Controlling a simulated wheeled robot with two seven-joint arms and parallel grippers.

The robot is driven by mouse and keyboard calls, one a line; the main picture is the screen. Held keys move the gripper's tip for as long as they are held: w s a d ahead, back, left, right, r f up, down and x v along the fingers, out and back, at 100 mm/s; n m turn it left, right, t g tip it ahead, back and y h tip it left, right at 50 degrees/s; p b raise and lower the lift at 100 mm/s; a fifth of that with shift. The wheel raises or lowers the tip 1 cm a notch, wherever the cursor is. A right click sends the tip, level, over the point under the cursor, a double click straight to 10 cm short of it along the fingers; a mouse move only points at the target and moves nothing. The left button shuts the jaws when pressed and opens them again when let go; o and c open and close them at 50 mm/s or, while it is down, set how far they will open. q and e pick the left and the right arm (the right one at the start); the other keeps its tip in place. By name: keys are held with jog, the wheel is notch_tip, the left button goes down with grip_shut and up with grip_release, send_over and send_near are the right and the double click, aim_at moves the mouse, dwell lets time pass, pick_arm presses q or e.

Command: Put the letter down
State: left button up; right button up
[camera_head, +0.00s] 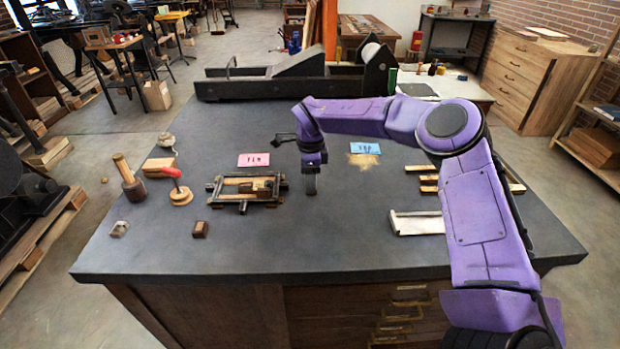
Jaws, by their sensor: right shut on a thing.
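My right gripper (311,187) points down over the dark table (330,245), just right of the wooden press frame (242,190). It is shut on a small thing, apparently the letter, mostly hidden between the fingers. I cannot tell whether the letter touches the table. A brown block lies inside the frame. A pink card (253,160) lies behind the frame, and a blue card (365,148) lies right of the gripper. My left gripper is not in view.
Small blocks lie at the front left, one grey (119,229) and one brown (201,229). A pale metal tray (416,223) lies at right. The front middle is clear.

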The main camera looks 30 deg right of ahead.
jog(key=shift+f, duration=0.15)
jog(key=o, duration=0.9)
jog(key=shift+o, duration=0.2)
notch_tip(320, 180, up, 12)
jog(key=b, duration=0.1)
jog(key=shift+r, duration=0.2)
